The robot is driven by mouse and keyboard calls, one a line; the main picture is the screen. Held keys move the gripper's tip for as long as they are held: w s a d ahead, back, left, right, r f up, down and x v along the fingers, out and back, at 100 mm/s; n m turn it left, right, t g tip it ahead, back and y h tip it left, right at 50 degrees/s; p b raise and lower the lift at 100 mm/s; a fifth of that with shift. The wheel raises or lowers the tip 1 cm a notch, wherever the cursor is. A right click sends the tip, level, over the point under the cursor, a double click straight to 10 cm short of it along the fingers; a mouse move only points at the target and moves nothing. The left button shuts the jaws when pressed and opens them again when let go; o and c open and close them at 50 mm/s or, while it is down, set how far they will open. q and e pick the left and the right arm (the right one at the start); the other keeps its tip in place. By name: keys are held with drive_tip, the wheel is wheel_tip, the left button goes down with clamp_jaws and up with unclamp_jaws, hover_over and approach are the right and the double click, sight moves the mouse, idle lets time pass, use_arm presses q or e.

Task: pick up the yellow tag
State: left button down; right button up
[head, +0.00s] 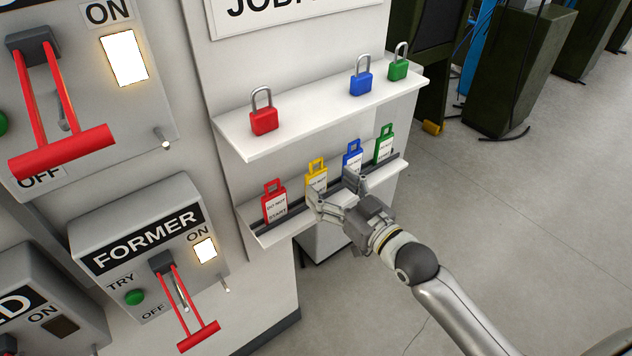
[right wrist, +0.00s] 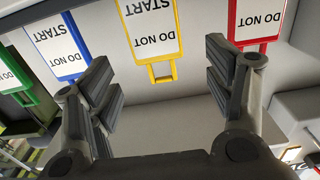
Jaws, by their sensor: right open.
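The yellow tag (head: 317,172) stands on the lower shelf in the head view, between the red tag (head: 274,203) and the blue tag (head: 352,157). Its lower part is partly hidden by my right gripper (head: 334,191). In the right wrist view the yellow tag (right wrist: 151,35) appears upside down, with "DO NOT START" on its white face. My right gripper (right wrist: 163,85) is open and empty, its fingers apart on either side of the yellow tag's loop end. I cannot tell whether it touches the tag. My left gripper is not in view.
A green tag (head: 385,143) stands at the right end of the lower shelf (head: 262,238). The upper shelf (head: 240,146) above holds a red padlock (head: 264,118), a blue padlock (head: 360,82) and a green padlock (head: 398,68). Control boxes with red levers are at left.

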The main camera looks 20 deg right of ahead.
sight(318, 178)
drive_tip(key=shift+f+p+x, duration=0.25)
drive_tip(key=shift+p+x, duration=0.05)
drive_tip(key=shift+x, duration=1.15)
drive_tip(key=shift+f+p+x, duration=0.2)
drive_tip(key=shift+p+x, duration=0.05)
drive_tip(key=shift+x, duration=1.25)
drive_tip(key=shift+d, duration=0.1)
drive_tip(key=c, duration=1.1)
